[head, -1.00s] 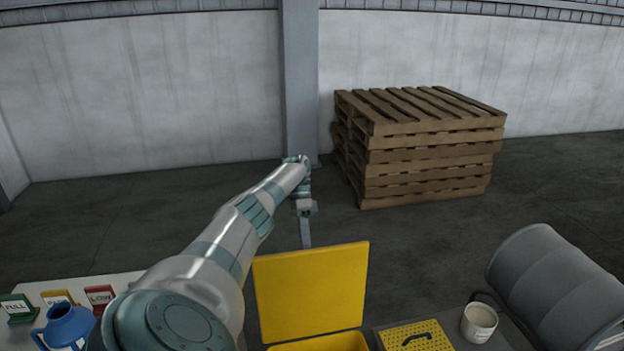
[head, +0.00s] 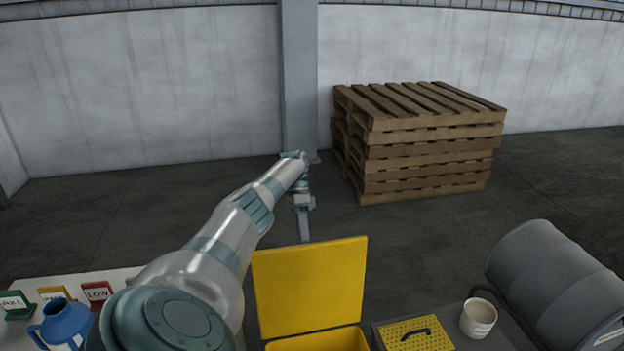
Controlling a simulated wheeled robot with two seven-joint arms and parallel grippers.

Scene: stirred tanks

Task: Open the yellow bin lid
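The yellow bin (head: 318,342) shows only its top at the bottom edge of the head view. Its yellow lid (head: 310,287) stands raised, close to upright, behind the bin opening. My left arm comes in from the left and reaches past the lid. My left gripper (head: 304,229) hangs pointing down just behind the lid's top edge. Its fingers look like one narrow strip, so I cannot tell whether they are apart, or whether they touch the lid. My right gripper is not in view.
A table (head: 128,279) at left holds a blue jug (head: 66,322) and green, yellow and red signs. Right of the bin are a yellow perforated box (head: 400,340) with a black handle, a white cup (head: 478,318) and a grey drum (head: 555,283). Stacked pallets (head: 415,150) stand farther back.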

